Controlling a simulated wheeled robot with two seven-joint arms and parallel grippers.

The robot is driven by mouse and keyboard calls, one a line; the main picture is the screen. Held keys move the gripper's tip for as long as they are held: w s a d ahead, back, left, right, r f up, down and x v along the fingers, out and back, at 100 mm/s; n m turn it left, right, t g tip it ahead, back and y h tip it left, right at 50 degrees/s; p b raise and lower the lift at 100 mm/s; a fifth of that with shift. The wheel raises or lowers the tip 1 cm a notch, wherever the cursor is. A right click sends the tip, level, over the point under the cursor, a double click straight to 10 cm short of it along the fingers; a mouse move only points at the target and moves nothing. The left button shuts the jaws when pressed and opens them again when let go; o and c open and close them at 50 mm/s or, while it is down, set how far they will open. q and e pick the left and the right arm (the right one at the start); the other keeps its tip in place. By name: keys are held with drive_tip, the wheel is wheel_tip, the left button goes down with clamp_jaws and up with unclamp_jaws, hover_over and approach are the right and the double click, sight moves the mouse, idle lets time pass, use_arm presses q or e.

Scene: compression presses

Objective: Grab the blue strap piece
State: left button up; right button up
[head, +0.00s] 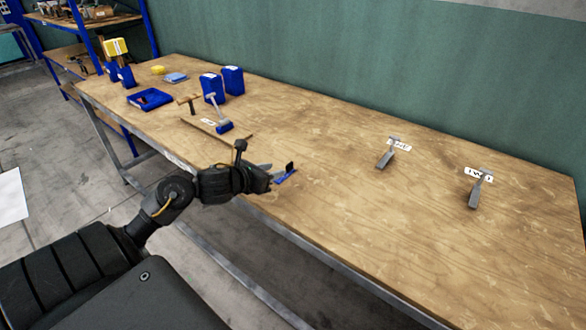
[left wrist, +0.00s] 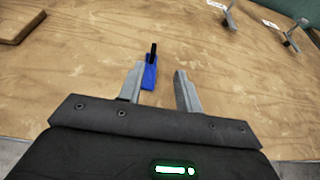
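The blue strap piece (head: 288,176) lies on the wooden table near its front edge, with a black upright part at one end. In the left wrist view the blue strap piece (left wrist: 150,75) lies around the opening between my fingertips, nearer the left finger in the picture. My left gripper (head: 270,172) is open, its two grey fingers apart with nothing gripped. It also shows in the left wrist view (left wrist: 160,78). I cannot tell the exact height of the fingers above the table. My right gripper is not in view.
Two grey presses (head: 386,157) (head: 474,193) with white labels stand on the right. A press with a blue part (head: 223,127) stands on a wooden board. Blue containers (head: 233,80), a blue tray (head: 150,99) and a yellow piece (head: 158,70) are farther back. The table middle is clear.

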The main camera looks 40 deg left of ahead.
sight(287, 165)
use_arm(q)
drive_tip(key=shift+w+a+f, duration=0.45)
drive_tip(key=shift+w, duration=0.3)
drive_tip(key=shift+x, duration=1.15)
drive_tip(key=shift+w+f, duration=0.1)
drive_tip(key=shift+w, duration=0.2)
drive_tip(key=p+x, duration=0.1)
drive_tip(key=x, duration=0.3)
drive_tip(key=shift+w+a+f, duration=0.1)
drive_tip(key=shift+w+f, duration=0.05)
drive_tip(key=shift+w, duration=0.15)
drive_tip(key=shift+w+f, duration=0.1)
drive_tip(key=shift+f, duration=0.05)
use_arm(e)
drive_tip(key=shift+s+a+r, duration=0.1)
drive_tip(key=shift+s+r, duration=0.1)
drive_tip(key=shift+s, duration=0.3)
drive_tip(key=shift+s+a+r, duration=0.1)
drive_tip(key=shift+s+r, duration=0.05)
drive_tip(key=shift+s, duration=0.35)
use_arm(q)
drive_tip(key=shift+c, duration=0.4)
clamp_jaws()
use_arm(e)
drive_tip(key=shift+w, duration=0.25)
